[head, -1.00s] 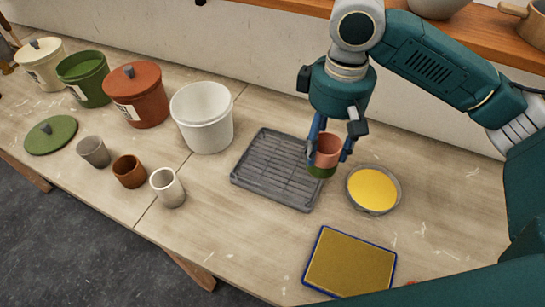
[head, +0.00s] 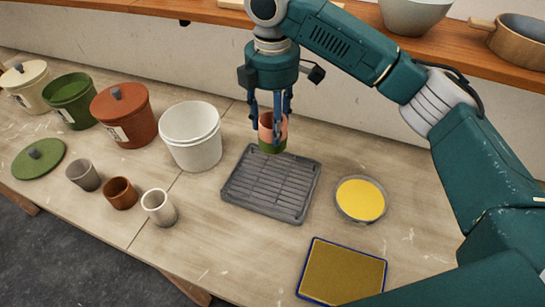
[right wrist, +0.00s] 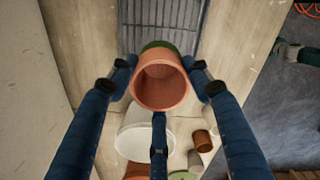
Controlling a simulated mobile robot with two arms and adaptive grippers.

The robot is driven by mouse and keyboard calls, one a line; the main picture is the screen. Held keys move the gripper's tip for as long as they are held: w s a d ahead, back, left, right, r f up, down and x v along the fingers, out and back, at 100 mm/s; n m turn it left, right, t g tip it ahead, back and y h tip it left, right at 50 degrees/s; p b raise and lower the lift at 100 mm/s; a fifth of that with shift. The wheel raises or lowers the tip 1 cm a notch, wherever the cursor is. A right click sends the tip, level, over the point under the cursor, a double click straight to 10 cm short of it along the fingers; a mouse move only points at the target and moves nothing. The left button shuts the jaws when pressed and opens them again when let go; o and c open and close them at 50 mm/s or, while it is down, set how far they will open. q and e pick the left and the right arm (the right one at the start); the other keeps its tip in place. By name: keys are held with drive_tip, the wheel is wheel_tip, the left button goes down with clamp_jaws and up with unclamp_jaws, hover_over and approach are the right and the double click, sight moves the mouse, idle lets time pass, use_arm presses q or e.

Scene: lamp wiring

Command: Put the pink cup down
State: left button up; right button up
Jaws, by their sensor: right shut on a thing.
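The pink cup (head: 265,130), with a green lower part, is held upright in my right gripper (head: 271,118). In the head view it appears at the back edge of the grey ribbed rack (head: 232,195). My right gripper (right wrist: 158,92) is shut on the cup, its fingers around the sides. In the right wrist view I look into the cup's open mouth (right wrist: 161,86), and the rack (right wrist: 160,28) shows beyond it. The cup's underside is hidden, so I cannot tell whether it touches anything. My left gripper is out of view.
A white bucket (head: 190,140) stands just left of the rack. A bowl of yellow liquid (head: 360,199) and a blue-edged tray (head: 342,272) are to the right. Several small cups, including a white one (head: 158,207), and lidded canisters stand at the left. The rack is empty.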

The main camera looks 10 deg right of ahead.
wheel_tip(320, 180, down, 12)
drive_tip(key=shift+r+p, duration=0.1)
drive_tip(key=shift+p, duration=1.1)
drive_tip(key=o, duration=1.3)
drive_tip(key=shift+f, duration=0.2)
drive_tip(key=shift+c, duration=0.2)
drive_tip(key=shift+r, duration=0.1)
drive_tip(key=shift+r, duration=0.3)
wheel_tip(320, 180, up, 11)
drive_tip(key=b, duration=0.3)
drive_tip(key=shift+f, duration=0.2)
drive_tip(key=shift+r, duration=0.5)
